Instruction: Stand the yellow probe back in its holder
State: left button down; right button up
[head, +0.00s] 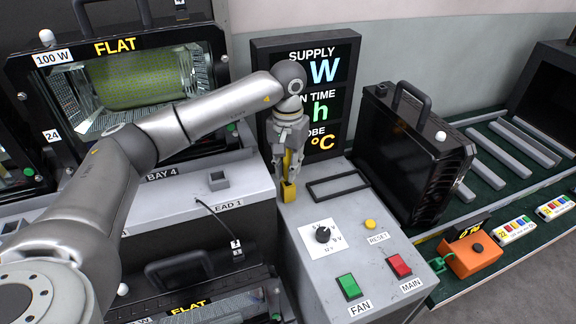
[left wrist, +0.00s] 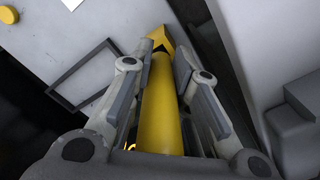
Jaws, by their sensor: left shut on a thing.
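My left gripper (head: 287,165) is shut on the yellow probe (left wrist: 160,110), which points down from between its fingers in the left wrist view. A yellow square block (head: 288,192), which looks like the holder, stands at the left edge of the grey console (head: 300,222). It also shows in the left wrist view (left wrist: 162,37), with a dark opening beside the probe's far end. The probe's end is at or just over this block; I cannot tell whether it is inside. My right gripper is not in view.
An empty dark rectangular frame (head: 338,186) lies on the console beside the block. A knob (head: 323,234), a green switch (head: 349,287) and a red switch (head: 398,266) are nearer the front. A display (head: 310,75) stands behind, and a black housing (head: 412,150) stands right.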

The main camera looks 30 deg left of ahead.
pick_arm(q)
jog(key=shift+f+b, duration=0.55)
dwell(1.0)
jog(key=c, duration=1.3)
grip_release()
notch_tip(320, 180, up, 12)
